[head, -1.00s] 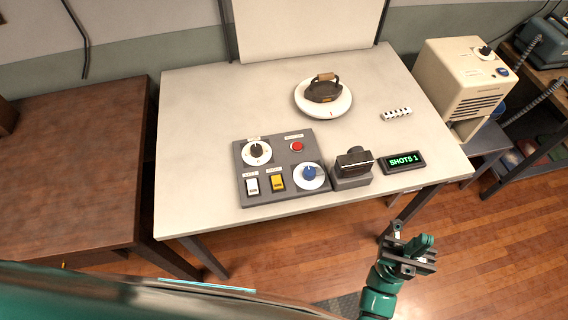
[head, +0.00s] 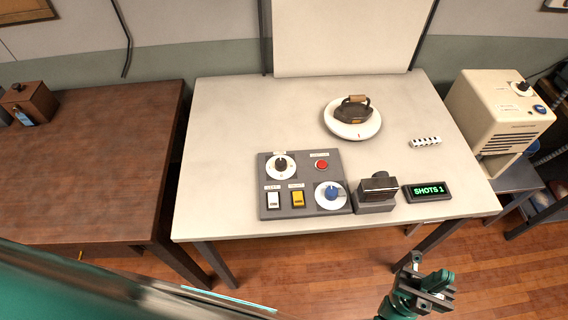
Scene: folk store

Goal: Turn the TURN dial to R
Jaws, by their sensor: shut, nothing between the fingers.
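A grey control panel (head: 310,208) lies at the front of the pale table. It has two dials with white faces: one with a black knob (head: 281,163) at upper left and one with a blue knob (head: 331,193) at lower right. Their labels are too small to read, so I cannot tell which is the TURN dial or where either points. My gripper (head: 428,288) is shut and empty. It is at the lower right, over the floor in the picture, in front of the table and apart from the panel.
The panel also has a red button (head: 321,164), a white switch (head: 273,200) and a yellow switch (head: 297,200). A camera (head: 378,188) and a "SHOTS 1" display (head: 428,191) stand right of it.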

